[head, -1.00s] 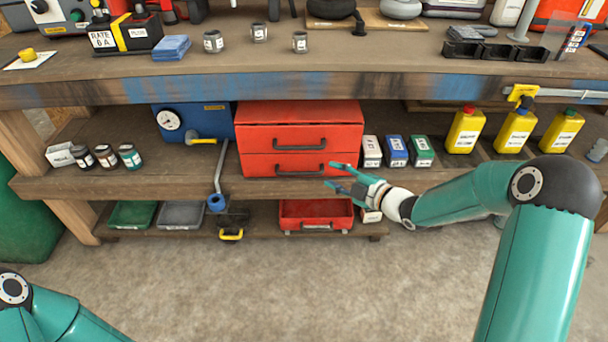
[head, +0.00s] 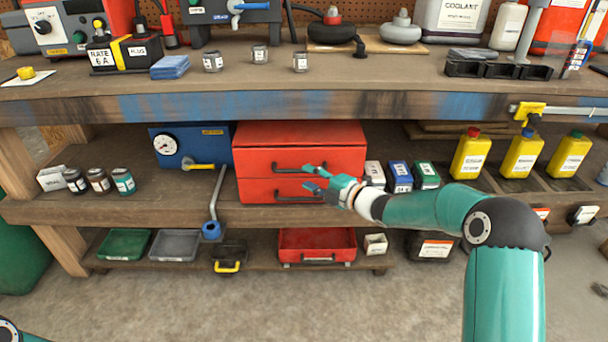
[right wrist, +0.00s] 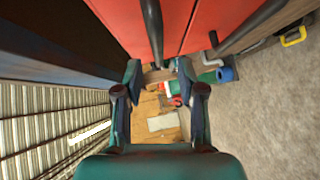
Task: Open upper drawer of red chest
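The red chest (head: 345,141) stands on the middle shelf with two drawers, both shut. The upper drawer has a dark bar handle (head: 285,168); the lower drawer has its own handle (head: 290,198). My right gripper (head: 309,177) is in front of the chest's right half, fingers pointing left, at about the height of the upper handle's right end. In the right wrist view, the open, empty fingers (right wrist: 159,70) lie either side of the near end of a dark handle (right wrist: 152,30); I cannot tell whether they touch it. My left gripper is out of view.
Small boxes (head: 399,176) stand right of the chest, close to my right wrist. A blue gauge box (head: 191,144) is on its left. The workbench top (head: 420,75) overhangs above. A red tray (head: 317,244) lies on the shelf below. The floor in front is clear.

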